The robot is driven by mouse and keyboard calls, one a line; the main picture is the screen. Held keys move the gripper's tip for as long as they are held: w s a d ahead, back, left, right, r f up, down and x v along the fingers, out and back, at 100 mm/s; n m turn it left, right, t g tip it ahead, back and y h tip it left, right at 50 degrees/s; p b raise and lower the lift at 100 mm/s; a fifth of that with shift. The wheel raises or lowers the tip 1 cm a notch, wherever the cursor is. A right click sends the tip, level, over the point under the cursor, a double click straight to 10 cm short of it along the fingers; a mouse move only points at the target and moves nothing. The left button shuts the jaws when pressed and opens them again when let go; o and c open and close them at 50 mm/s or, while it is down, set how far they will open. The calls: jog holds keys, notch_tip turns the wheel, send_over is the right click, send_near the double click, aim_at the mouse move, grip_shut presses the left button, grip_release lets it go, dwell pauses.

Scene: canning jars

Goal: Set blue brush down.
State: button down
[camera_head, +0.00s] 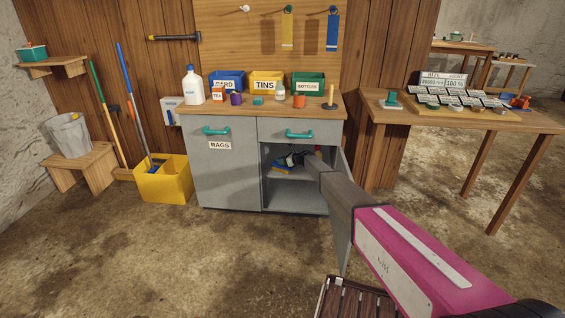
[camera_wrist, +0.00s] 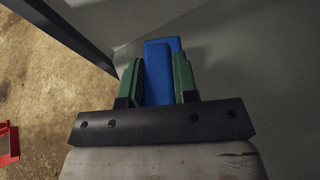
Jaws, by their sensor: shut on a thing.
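The blue brush (camera_wrist: 158,80) shows as a blue block between the green fingers of my gripper (camera_wrist: 157,68) in the wrist view. The fingers are shut on it from both sides. In the head view my arm reaches into the open right-hand compartment of the grey cabinet (camera_head: 227,178). My gripper (camera_head: 290,158) is there, above a shelf (camera_head: 297,175), small and partly hidden. A blue and yellow item (camera_head: 281,168) shows at the shelf by the gripper; I cannot tell if its blue part is the brush or whether it touches the shelf.
Bins, cups and a white bottle (camera_head: 193,85) fill the cabinet top. A yellow bucket (camera_head: 163,180) is left of the cabinet. A side table (camera_head: 460,117) with lids stands right. A dark slatted item (camera_head: 352,299) lies in front.

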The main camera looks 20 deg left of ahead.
jog(key=c, duration=0.9)
grip_release()
jog(key=shift+f, duration=0.1)
jog(key=shift+d+r, duration=0.2)
jog(key=shift+r, duration=0.05)
jog(key=shift+v, duration=3.55)
